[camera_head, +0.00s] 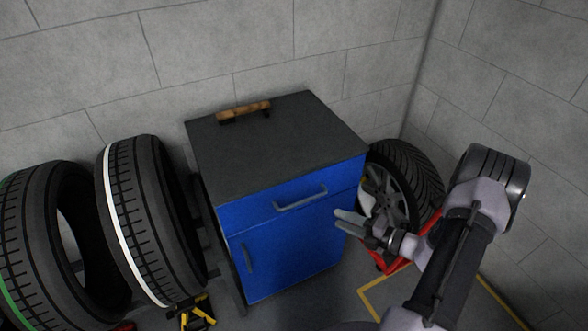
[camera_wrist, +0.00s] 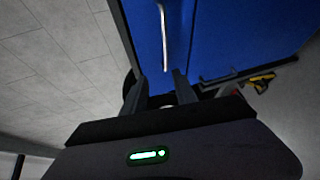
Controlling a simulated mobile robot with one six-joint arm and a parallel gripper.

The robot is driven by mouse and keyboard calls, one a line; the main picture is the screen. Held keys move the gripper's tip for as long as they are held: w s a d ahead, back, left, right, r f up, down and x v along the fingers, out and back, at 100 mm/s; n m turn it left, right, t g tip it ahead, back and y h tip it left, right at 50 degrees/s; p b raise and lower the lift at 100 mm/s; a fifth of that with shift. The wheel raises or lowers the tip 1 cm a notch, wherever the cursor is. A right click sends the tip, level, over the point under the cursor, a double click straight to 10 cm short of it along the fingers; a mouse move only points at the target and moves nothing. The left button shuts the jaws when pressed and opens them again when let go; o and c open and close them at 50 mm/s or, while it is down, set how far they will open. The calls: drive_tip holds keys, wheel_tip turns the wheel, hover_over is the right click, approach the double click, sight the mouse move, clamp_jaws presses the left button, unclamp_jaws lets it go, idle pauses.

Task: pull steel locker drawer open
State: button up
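The steel locker (camera_head: 285,235) is blue with a dark grey top and stands against the back wall. Its upper drawer (camera_head: 250,213) looks shut and has a grey horizontal bar handle (camera_head: 300,199). In the wrist view the blue front (camera_wrist: 235,40) fills the upper right, with a light bar handle (camera_wrist: 163,35) ahead of my fingers. My gripper (camera_head: 346,220) is to the right of the drawer handle and slightly lower in the head view, apart from it. In the wrist view my gripper (camera_wrist: 160,78) has its two fingers apart with nothing between them.
A door with its own handle (camera_head: 247,258) is below the drawer. A wooden-handled tool (camera_head: 243,110) lies on top. Tyres (camera_head: 150,220) stand at left, and a wheel (camera_head: 405,190) with red metal by it at right. Yellow-black tools (camera_head: 197,315) lie on the floor.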

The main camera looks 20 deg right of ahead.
sight(304, 200)
drive_tip(key=w+a+f+b, duration=0.1)
drive_tip(key=w+a, duration=0.1)
drive_tip(key=w, duration=0.3)
drive_tip(key=w+a+f+m+b, duration=0.1)
drive_tip(key=w+a+f+b, duration=0.1)
drive_tip(key=w, duration=0.3)
drive_tip(key=w+a+f+m+h+b, duration=0.1)
drive_tip(key=w+f, duration=0.1)
drive_tip(key=w, duration=0.3)
drive_tip(key=shift+a+f+t+b, duration=0.1)
drive_tip(key=shift+a+t+b, duration=0.3)
clamp_jaws()
idle(0.5)
